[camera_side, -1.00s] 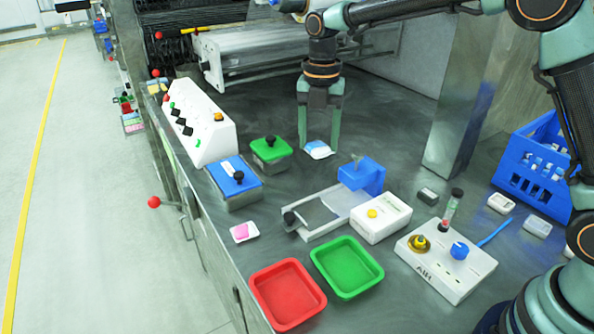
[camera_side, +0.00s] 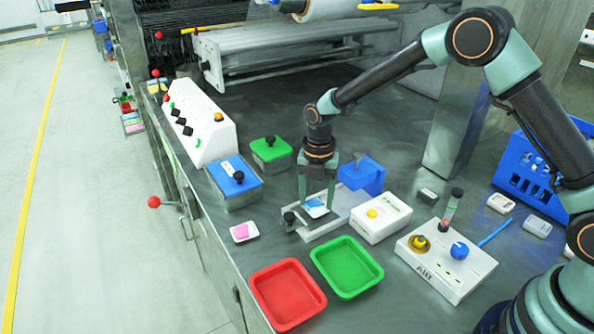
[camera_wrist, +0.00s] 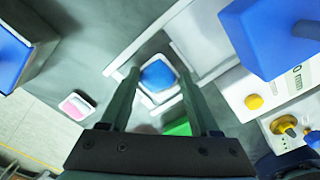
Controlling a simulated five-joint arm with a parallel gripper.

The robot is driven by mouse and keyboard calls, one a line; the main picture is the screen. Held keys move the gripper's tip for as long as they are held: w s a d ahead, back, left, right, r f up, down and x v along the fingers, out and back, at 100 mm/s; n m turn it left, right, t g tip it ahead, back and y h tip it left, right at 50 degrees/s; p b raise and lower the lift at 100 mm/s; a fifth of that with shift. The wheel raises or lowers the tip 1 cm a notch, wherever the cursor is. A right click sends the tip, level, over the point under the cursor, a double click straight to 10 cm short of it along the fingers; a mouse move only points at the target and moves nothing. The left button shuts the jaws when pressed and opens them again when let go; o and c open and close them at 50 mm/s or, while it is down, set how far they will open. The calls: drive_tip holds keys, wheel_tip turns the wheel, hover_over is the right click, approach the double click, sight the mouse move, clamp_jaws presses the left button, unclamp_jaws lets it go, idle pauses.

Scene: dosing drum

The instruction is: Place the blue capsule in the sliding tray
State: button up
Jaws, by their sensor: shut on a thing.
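The blue capsule (camera_side: 316,208), a blue dome on a white square base, is between the fingers of my gripper (camera_side: 317,203). The wrist view shows the capsule (camera_wrist: 157,76) between both fingertips of my gripper (camera_wrist: 158,82), with its blue side facing the camera. The white sliding tray (camera_side: 322,231), with a dark knob at its front end, is directly below or around the capsule. I cannot tell whether the capsule touches the tray floor. My arm's fingers hide part of the tray. A blue block (camera_side: 362,176) stands over the tray's back end.
A pink capsule (camera_side: 242,232) lies left of the tray. Red (camera_side: 287,292) and green (camera_side: 347,266) open bins stand in front. A white box with a yellow button (camera_side: 380,219) is close on the right. Blue (camera_side: 235,183) and green (camera_side: 270,152) lidded boxes stand behind left.

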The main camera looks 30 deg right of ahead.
drive_tip(key=shift+f, duration=0.25)
drive_tip(key=o, duration=1.4)
drive_tip(key=shift+f, duration=0.1)
drive_tip(key=shift+o, duration=0.2)
wheel_tip(320, 180, up, 12)
wheel_tip(320, 180, up, 7)
drive_tip(key=m+t, duration=0.1)
drive_tip(key=m, duration=0.5)
hover_over(316, 202)
drive_tip(key=s+d, duration=0.3)
drive_tip(key=s, duration=0.1)
drive_tip(key=s+d+r+m+t, duration=0.2)
drive_tip(key=s+d+m, duration=0.1)
drive_tip(key=s+m, duration=0.4)
drive_tip(key=s+d+r+m+t, duration=0.1)
drive_tip(key=s+d+m+t, duration=0.1)
drive_tip(key=s+m, duration=0.6)
drive_tip(key=shift+d+r+m+t, duration=0.35)
drive_tip(key=shift+d+m, duration=0.4)
drive_tip(key=shift+m, duration=2.25)
